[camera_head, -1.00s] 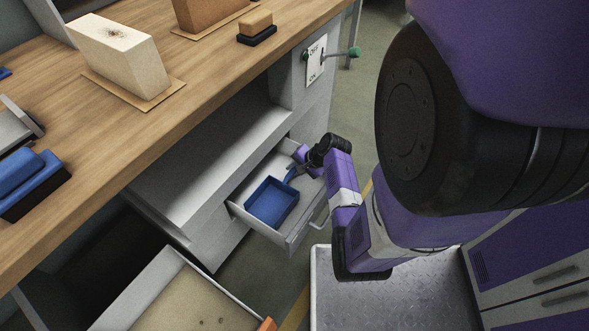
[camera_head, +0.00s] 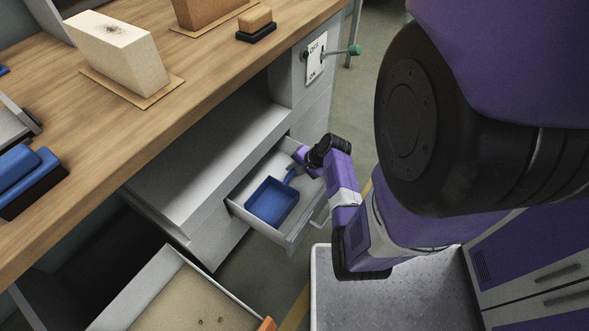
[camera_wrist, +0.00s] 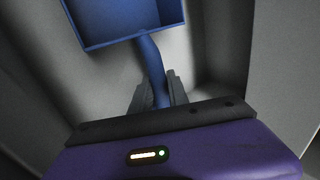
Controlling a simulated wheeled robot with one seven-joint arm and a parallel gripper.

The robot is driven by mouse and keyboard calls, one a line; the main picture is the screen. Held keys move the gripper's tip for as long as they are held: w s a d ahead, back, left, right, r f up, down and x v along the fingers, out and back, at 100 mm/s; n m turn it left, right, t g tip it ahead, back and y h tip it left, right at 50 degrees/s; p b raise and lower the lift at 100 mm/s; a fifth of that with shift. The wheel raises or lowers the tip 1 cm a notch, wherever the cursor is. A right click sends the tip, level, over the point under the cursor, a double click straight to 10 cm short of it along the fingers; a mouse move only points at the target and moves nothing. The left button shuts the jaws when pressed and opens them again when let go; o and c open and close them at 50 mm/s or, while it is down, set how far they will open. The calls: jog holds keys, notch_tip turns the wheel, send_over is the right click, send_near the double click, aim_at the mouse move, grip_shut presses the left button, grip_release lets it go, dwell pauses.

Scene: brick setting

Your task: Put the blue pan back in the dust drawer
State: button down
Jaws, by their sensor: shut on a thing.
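The blue pan (camera_head: 271,202) is inside the open white drawer (camera_head: 292,243) under the workbench, with its tray toward the drawer's front left. Its handle points up and right to my gripper (camera_head: 294,172). In the wrist view the pan's tray (camera_wrist: 125,18) is at the top, and its handle runs down between the two fingers of my gripper (camera_wrist: 158,92), which are shut on it. The drawer walls (camera_wrist: 282,60) rise on both sides. I cannot tell whether the pan touches the drawer floor.
A second open drawer (camera_head: 130,298) with a tan bottom is at the lower left. The workbench (camera_head: 130,121) holds a pale brick (camera_head: 118,50), a brown brick (camera_head: 207,10) and blue-black blocks (camera_head: 30,180). A metal-floored platform (camera_head: 395,295) lies to the right of the drawer.

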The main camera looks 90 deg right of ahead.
jog(key=c, duration=1.2)
grip_release()
jog(key=shift+p+v, duration=1.35)
jog(key=shift+v, duration=2.55)
